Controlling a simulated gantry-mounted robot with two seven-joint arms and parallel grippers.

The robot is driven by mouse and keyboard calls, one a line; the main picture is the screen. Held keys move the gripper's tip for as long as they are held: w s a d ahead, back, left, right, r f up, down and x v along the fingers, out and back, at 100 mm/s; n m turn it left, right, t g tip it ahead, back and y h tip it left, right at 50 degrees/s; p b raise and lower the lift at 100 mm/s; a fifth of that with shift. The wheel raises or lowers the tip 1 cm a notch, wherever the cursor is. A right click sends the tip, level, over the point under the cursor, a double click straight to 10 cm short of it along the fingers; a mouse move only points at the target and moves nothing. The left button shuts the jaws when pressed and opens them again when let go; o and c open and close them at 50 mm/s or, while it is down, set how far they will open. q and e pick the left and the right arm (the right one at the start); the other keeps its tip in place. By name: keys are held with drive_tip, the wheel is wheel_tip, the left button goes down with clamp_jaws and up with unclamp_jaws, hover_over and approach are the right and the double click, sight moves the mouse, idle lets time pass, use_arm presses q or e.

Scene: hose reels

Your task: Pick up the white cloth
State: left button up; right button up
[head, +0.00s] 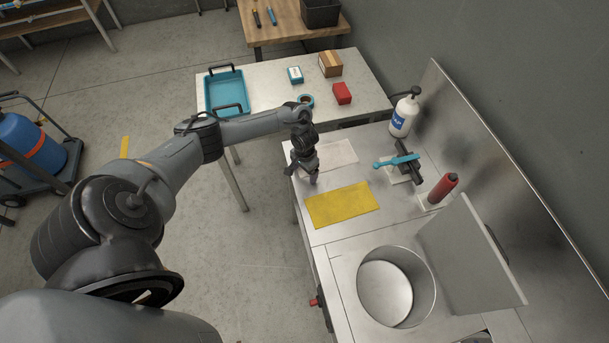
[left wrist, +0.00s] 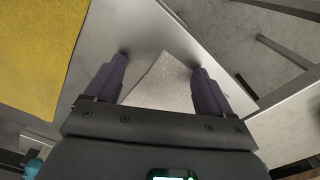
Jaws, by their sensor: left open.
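The white cloth (head: 338,154) lies flat on the steel counter, behind the yellow cloth in the head view. My left gripper (head: 308,172) points down over the counter at the left edge of the white cloth. In the left wrist view the two fingers (left wrist: 158,75) are apart, with a corner of the white cloth (left wrist: 164,85) showing between them. Nothing is held. Whether the fingertips touch the counter or cloth I cannot tell. The rest of the cloth is hidden by the gripper body in the wrist view. My right gripper is not in view.
The yellow cloth (head: 342,205) lies just in front; it also shows in the wrist view (left wrist: 35,50). A blue-handled fixture (head: 398,161), red bottle (head: 442,188) and white pump bottle (head: 404,115) stand right. A round steel basin (head: 396,286) is nearer. The side table (head: 266,113) is behind.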

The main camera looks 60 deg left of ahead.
use_arm(q)
drive_tip(key=shift+s+f, duration=0.1)
drive_tip(key=c, duration=0.8)
clamp_jaws()
wheel_tip(320, 180, up, 12)
drive_tip(key=p, duration=1.3)
drive_tip(key=shift+p, duration=0.3)
